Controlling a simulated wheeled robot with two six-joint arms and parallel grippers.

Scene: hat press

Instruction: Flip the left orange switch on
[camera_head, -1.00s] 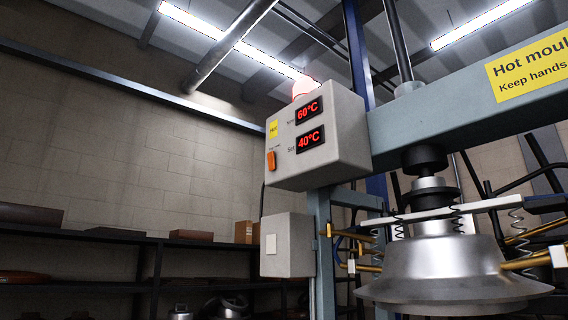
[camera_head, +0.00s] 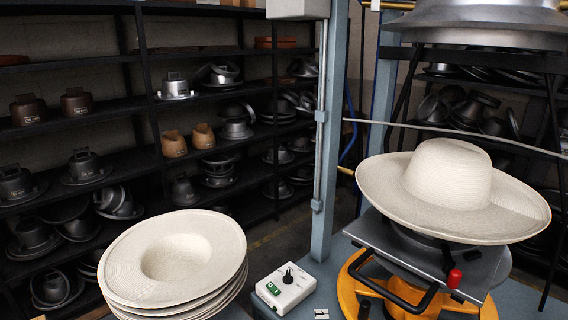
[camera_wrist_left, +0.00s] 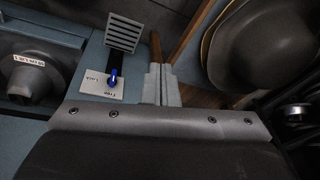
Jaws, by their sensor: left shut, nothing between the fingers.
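The orange switch is in neither view now. In the head view only the underside of a grey box (camera_head: 298,9) shows at the top edge, on a blue-grey post (camera_head: 328,130). My left gripper (camera_wrist_left: 158,70) shows in the left wrist view, its two grey fingers shut together with nothing between them. It is beside a white label plate (camera_wrist_left: 102,88) with a blue-tipped lever (camera_wrist_left: 113,76). No gripper shows in the head view.
A stack of pale hats (camera_head: 175,260) stands at front left. A small white control box (camera_head: 285,288) with a green switch and black knob sits beside the post. A wide-brimmed hat (camera_head: 450,180) rests on the press, under a metal mould (camera_head: 480,22). Dark shelves (camera_head: 140,60) stand behind.

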